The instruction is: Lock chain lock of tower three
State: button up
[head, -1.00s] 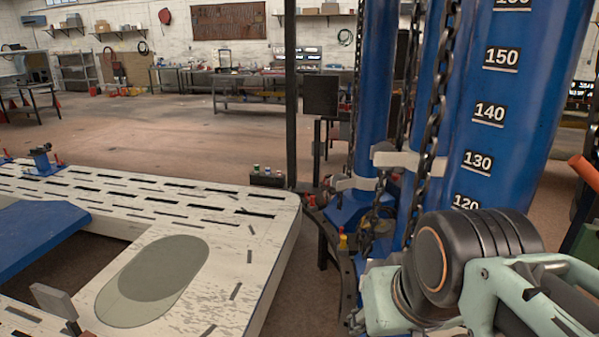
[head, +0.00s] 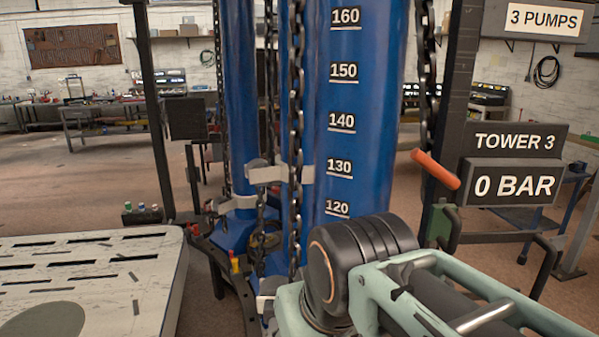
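A blue tower (head: 360,90) with white height marks from 120 to 160 stands at the centre. Black chains (head: 296,120) hang along it, and a grey bracket (head: 268,174) sits beside them near the 130 mark. I cannot tell which part is the chain lock or whether it is locked. A sign (head: 515,163) at right reads TOWER 3 and 0 BAR. My arm crosses the lower right, with its dark joint in front of the tower's lower part. My gripper is not visible; my arm hides some of the area below the bracket.
A white slotted frame bench (head: 90,270) fills the lower left. An orange-ended handle (head: 436,170) juts out right of the tower. A dark upright post (head: 158,110) stands left of it. Open floor (head: 80,190) lies behind the bench.

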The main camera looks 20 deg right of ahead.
aim_at(448, 178)
jog(key=z, duration=1.25)
